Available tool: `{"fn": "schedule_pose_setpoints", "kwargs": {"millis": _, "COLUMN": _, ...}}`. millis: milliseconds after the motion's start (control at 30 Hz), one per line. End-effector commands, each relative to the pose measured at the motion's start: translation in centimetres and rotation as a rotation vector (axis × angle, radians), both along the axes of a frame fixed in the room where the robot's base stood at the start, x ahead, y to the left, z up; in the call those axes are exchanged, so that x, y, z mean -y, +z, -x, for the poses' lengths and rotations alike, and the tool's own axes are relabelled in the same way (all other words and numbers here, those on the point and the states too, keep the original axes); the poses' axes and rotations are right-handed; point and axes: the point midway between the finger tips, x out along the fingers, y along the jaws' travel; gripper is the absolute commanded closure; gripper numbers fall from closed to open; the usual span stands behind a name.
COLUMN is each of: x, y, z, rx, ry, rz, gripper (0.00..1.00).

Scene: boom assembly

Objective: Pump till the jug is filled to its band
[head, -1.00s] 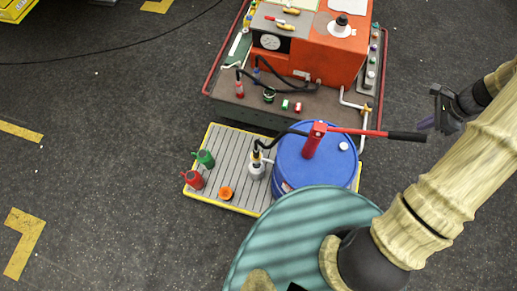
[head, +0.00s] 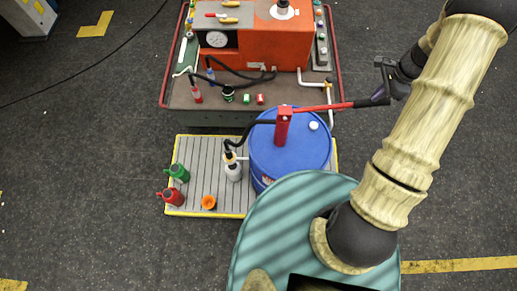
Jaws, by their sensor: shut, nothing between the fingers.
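The red hand pump (head: 283,127) stands upright on the blue drum (head: 262,158). Its red lever (head: 325,107) reaches right and ends in a black grip (head: 370,102). A dark hose (head: 245,131) runs from the pump to the small white jug (head: 233,172), left of the drum; its band and liquid level are too small to read. My gripper (head: 383,82) is shut and empty, close by the outer end of the black grip; whether they touch I cannot tell.
The drum and jug stand on a slatted pallet (head: 190,151) with a green can (head: 178,173), a red can (head: 172,197) and an orange item (head: 208,202). Behind is a cart (head: 180,100) with an orange machine (head: 268,42). Floor to the left is clear.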

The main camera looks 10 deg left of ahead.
Motion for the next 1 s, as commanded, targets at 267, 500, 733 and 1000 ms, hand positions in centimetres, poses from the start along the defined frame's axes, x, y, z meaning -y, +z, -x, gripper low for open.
{"fn": "schedule_pose_setpoints", "kwargs": {"millis": 267, "x": -0.1, "y": -3.2, "z": 0.1, "rx": -0.002, "ry": 0.0, "rz": -0.002, "gripper": 1.0}}
{"fn": "schedule_pose_setpoints", "kwargs": {"millis": 500, "x": -0.1, "y": -5.5, "z": 0.1, "rx": -0.003, "ry": 0.001, "rz": -0.001, "gripper": 1.0}}
{"fn": "schedule_pose_setpoints", "kwargs": {"millis": 733, "x": -0.1, "y": -3.5, "z": 0.0, "rx": 0.0, "ry": 0.001, "rz": 0.0, "gripper": 1.0}}
{"fn": "schedule_pose_setpoints", "kwargs": {"millis": 1000, "x": 0.0, "y": 1.1, "z": 0.0, "rx": 0.0, "ry": 0.001, "rz": 0.0, "gripper": 1.0}}
